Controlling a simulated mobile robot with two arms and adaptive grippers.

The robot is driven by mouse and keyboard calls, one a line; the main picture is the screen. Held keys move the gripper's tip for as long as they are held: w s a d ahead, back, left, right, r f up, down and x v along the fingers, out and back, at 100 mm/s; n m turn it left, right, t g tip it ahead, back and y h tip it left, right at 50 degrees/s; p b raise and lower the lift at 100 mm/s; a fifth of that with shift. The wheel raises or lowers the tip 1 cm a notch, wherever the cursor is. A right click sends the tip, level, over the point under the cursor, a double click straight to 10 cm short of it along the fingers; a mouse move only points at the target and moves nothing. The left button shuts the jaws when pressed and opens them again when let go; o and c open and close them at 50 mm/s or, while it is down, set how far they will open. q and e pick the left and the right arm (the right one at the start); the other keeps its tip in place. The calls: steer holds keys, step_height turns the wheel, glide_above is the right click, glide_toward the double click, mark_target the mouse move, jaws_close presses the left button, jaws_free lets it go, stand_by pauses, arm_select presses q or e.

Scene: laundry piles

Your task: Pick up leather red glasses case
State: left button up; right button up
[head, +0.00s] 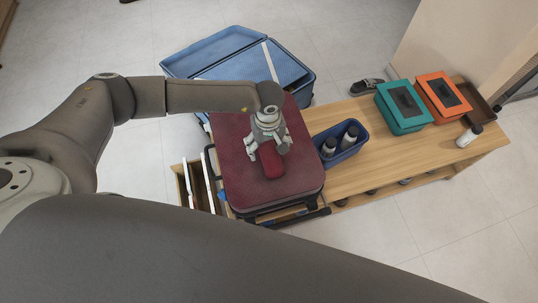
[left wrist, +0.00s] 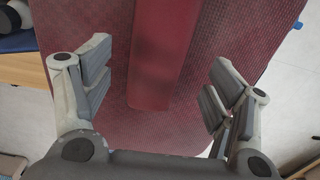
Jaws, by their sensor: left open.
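The red leather glasses case (head: 271,164) lies on top of a dark red textured suitcase (head: 238,190). In the left wrist view the case (left wrist: 162,50) is a smooth red bar that runs out of the top of the picture, between the fingers and apart from both. My left gripper (head: 268,151) is above the case and open. Its fingers (left wrist: 155,88) are spread wide on either side in the left wrist view. In the head view the gripper hides the far part of the case. My right gripper is not in view.
An open blue suitcase (head: 215,55) lies behind. To the right, a wooden bench (head: 375,158) bears a blue bin (head: 345,157) with bottles, a teal box (head: 390,113), an orange box (head: 432,85), a bottle (head: 469,136) and a dark tray (head: 483,108). Bare floor lies in front of it.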

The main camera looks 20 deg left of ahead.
mark_target(269, 151)
arm_select(q)
step_height(269, 151, down, 3)
steer(key=shift+d+f+b, duration=0.1)
steer(key=shift+b, duration=0.6)
steer(key=shift+w+f, duration=0.1)
steer(key=shift+f, duration=0.3)
steer(key=shift+r, duration=0.1)
steer(key=shift+c, duration=1.2)
steer(key=c, duration=0.7)
steer(key=shift+c, duration=1.1)
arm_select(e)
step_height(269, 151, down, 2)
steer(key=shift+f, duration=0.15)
